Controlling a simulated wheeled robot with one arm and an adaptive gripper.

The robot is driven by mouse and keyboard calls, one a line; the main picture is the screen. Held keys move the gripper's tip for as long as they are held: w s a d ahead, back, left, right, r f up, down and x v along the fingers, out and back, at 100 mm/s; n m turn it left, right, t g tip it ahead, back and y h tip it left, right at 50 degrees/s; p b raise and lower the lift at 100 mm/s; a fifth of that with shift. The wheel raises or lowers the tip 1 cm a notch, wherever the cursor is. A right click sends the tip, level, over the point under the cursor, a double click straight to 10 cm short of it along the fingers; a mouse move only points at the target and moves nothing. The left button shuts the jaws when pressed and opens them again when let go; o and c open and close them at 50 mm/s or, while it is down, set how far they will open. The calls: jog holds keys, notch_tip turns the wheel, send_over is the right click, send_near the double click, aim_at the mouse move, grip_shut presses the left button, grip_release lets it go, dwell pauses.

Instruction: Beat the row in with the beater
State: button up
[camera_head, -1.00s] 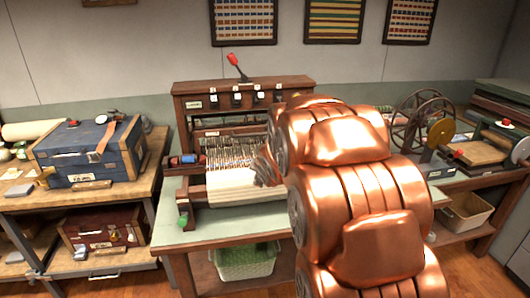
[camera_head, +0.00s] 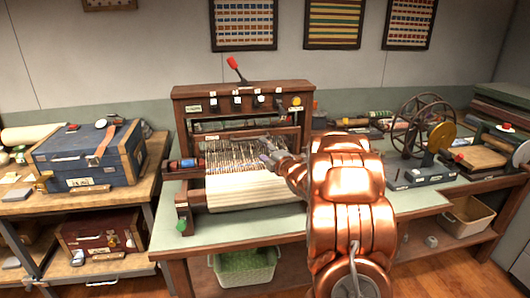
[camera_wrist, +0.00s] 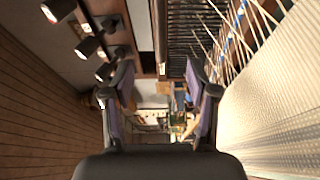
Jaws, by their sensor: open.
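The wooden loom (camera_head: 185,107) stands on the green-topped table, with pale warp threads and cream cloth (camera_head: 250,192) at its front. A dark, comb-like row that looks like the beater's reed (camera_wrist: 185,30) shows at the top of the wrist view; the beater's outline is hard to make out in the head view. My gripper (camera_head: 270,152) is over the right part of the warp. In the wrist view its two fingers (camera_wrist: 158,95) are apart with nothing between them. The warp threads and cloth lie to their right. Any contact with the loom cannot be told.
A spoked wheel (camera_head: 408,125) stands at the right. A blue chest (camera_head: 80,160) is on the left bench.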

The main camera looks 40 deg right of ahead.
jog(key=w, duration=0.9)
jog(key=shift+d+p, duration=0.2)
jog(key=shift+p, duration=0.2)
jog(key=shift+c, duration=0.3)
grip_shut()
jog(key=shift+s, duration=0.15)
